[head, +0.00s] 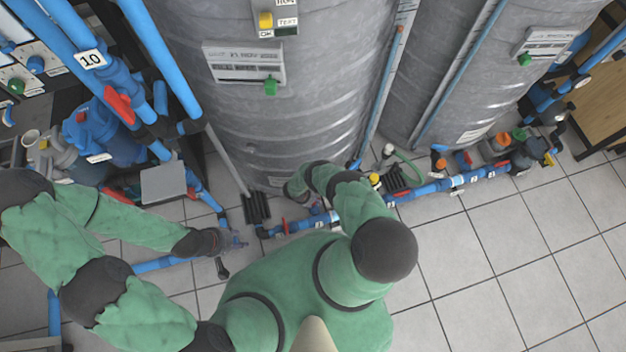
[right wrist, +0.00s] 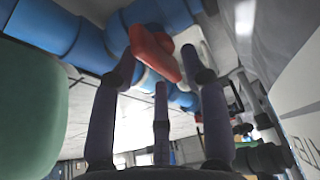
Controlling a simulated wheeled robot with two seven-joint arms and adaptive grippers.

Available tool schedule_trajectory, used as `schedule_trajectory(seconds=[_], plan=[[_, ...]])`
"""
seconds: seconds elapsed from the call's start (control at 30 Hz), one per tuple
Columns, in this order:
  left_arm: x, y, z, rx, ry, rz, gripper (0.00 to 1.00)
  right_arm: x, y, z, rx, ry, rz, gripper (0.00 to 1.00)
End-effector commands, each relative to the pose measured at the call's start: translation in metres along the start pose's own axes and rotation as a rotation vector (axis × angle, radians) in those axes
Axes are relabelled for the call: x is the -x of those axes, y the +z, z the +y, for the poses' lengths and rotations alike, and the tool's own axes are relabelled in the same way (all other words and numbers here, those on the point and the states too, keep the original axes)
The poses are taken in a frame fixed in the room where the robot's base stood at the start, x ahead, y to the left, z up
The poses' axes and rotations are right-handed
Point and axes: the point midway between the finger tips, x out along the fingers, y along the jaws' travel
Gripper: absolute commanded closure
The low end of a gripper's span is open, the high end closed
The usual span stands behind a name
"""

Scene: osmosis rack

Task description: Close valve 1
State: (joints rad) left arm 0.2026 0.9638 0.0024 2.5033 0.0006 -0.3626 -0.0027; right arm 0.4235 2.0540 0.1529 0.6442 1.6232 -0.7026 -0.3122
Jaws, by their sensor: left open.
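A red valve handle (right wrist: 153,52) on a blue pipe (right wrist: 105,40) shows in the right wrist view, just beyond and between my right gripper's fingertips (right wrist: 165,78). The fingers are spread, and I cannot tell if they touch the handle. In the head view my right gripper (head: 318,207) is low by the blue floor pipe (head: 345,216), largely hidden by my own arm. My left gripper (head: 233,240) is open and empty above the floor, left of that pipe. No label reading 1 is legible, so I cannot confirm which valve is valve 1.
Two large grey tanks (head: 300,120) stand behind the floor pipe. Another red handle (head: 119,104) sits on the pipe labelled 10 at upper left. Pumps and fittings (head: 505,145) stand at the right end of the pipe. The tiled floor (head: 490,260) at the right is clear.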

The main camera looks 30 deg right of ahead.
Motion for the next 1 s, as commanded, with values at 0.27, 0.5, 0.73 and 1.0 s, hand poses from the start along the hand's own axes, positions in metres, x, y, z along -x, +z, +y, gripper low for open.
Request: schedule_trajectory(seconds=[0.27,0.5,0.73,1.0], plan=[[0.0,0.0,0.0,0.0,0.0,0.0,0.55,0.007,0.0,-0.002,0.002,-0.002,0.0,0.55],[0.0,0.0,0.0,0.0,0.0,0.0,0.55,0.03,0.0,-0.002,0.002,-0.002,0.0,0.55],[0.0,0.0,0.0,0.0,0.0,0.0,0.55,0.06,0.0,-0.002,0.004,-0.003,0.0,0.55],[0.0,0.0,0.0,0.0,0.0,0.0,0.55,0.097,0.0,-0.001,0.002,-0.002,0.0,0.55]])
